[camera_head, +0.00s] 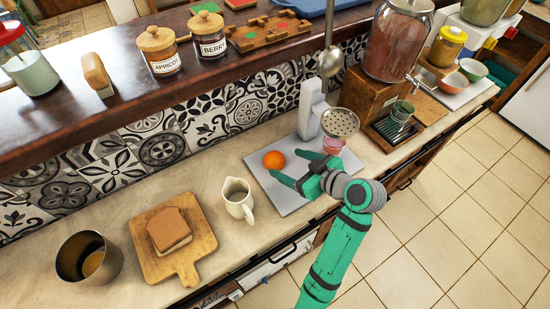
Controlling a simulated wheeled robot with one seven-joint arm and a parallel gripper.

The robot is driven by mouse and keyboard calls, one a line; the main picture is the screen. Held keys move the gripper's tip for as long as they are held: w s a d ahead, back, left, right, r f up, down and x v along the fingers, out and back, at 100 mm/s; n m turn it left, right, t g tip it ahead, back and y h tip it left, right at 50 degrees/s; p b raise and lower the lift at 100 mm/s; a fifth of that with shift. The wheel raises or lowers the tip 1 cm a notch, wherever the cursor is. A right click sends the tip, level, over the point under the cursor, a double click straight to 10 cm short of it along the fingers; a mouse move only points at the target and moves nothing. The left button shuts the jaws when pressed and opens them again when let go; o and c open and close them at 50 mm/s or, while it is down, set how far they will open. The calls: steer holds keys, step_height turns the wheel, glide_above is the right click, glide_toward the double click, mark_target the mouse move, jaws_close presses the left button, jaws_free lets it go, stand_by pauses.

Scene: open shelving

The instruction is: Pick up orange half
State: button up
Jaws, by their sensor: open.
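The orange half (274,160) shows as a small round orange shape on the grey board (284,197) on the counter. My gripper (292,168) is just to its right, over the board, with its green fingers apart. One finger reaches left below the orange half and the other lies above and to the right. I cannot tell whether a finger touches it. Nothing shows between the fingers.
A cream pitcher (238,200) stands left of the board. A metal strainer (340,123) and a white stand (311,112) are behind my gripper. Bread (169,230) on a wooden board and a metal pot (88,258) are further left. A dark shelf (110,62) overhangs the back.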

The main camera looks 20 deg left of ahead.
mark_target(275, 158)
steer(key=shift+x, duration=2.85)
steer(key=c, duration=1.2)
